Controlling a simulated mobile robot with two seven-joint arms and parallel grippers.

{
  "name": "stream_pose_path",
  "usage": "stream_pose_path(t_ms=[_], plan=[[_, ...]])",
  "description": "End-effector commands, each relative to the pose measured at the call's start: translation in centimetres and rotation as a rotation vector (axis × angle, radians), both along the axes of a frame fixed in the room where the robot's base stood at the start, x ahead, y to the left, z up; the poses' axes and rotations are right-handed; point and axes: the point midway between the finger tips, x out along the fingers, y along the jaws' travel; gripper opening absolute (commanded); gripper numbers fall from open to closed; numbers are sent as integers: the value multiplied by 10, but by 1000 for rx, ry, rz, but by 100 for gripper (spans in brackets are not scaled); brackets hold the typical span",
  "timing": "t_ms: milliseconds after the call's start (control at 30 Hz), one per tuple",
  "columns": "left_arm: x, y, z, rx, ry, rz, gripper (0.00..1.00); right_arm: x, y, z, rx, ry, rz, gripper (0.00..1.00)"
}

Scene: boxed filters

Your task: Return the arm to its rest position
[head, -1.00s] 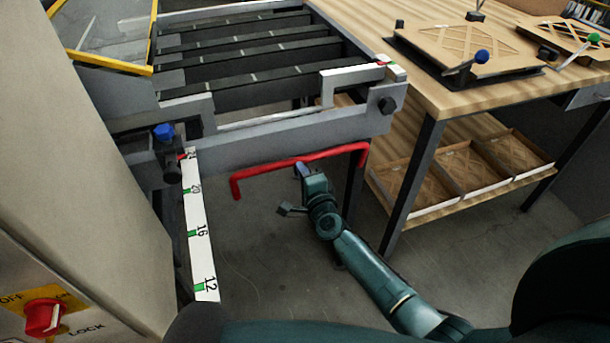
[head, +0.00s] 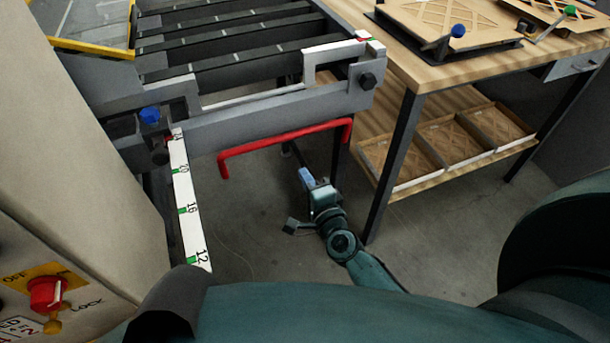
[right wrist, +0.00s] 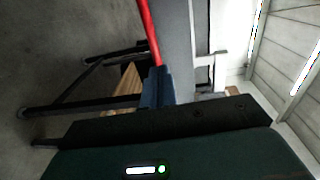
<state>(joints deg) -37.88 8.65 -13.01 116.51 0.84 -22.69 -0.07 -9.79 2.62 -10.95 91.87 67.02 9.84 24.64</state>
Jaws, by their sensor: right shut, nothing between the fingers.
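My right arm reaches out over the floor, and its gripper (head: 306,178) is shut and empty. My left gripper is not in view.
A wooden workbench (head: 425,68) with dark legs stands to the right of the conveyor frame (head: 240,125). Boxed filters (head: 450,142) lie on its lower shelf. A pale cabinet with a red knob (head: 47,292) is at left. Open floor (head: 262,205) lies under the handle.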

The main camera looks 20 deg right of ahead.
Motion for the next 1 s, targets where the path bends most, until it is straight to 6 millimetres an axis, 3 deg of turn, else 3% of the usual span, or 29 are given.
stream_pose_path(t_ms=[300,433,567,700,833,1000], plan=[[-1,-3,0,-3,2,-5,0,-1,1,0,-8,1,4,0],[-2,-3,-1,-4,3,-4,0,-17,9,-4,-135,10,69,0],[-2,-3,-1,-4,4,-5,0,-57,29,-17,-456,38,231,0],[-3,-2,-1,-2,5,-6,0,-113,43,-37,-883,85,438,0],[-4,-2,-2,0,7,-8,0,-157,41,-52,-1217,131,594,0],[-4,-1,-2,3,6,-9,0,-188,33,-60,-1472,173,707,0]])
